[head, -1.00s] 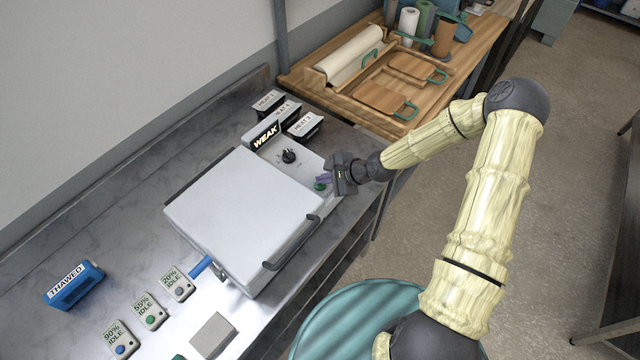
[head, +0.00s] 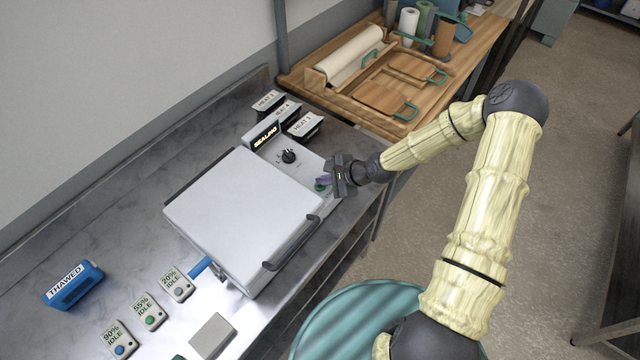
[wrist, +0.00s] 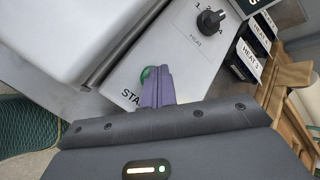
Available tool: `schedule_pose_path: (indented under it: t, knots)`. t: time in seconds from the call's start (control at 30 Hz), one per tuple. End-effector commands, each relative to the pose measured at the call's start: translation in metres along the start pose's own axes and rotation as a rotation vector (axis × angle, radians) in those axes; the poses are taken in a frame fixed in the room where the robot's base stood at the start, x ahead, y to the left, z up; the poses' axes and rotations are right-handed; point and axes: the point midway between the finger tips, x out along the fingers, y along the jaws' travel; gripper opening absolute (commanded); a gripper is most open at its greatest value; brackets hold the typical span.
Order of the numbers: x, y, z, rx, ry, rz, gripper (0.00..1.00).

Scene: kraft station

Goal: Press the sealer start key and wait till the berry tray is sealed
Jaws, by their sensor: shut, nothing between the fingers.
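The sealer (head: 243,210) stands on the steel counter with its pale lid down and a dark handle along the front. Its small display (head: 265,141) reads SEALING. The green start key (head: 319,187) sits on the control panel, partly hidden by my gripper (head: 325,181). In the wrist view my gripper's purple fingers (wrist: 157,88) are shut and empty, with their tips at the green key (wrist: 147,75). The heat dial (wrist: 209,22) is beyond it. The berry tray is not visible.
Heat cards (head: 303,126) stand behind the panel. Several small idle-labelled boxes (head: 149,311) and a blue THAWED block (head: 73,286) lie on the counter (head: 110,240). A wooden bench (head: 345,105) with boards stands at the back right.

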Motion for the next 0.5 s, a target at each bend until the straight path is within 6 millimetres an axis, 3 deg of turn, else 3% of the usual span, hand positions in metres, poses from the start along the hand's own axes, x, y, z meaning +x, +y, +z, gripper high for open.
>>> schedule_pose_path:
  t: [0.5]
  knots:
    - [-0.012, -0.008, 0.009, 0.000, 0.000, 0.001, 0.00]
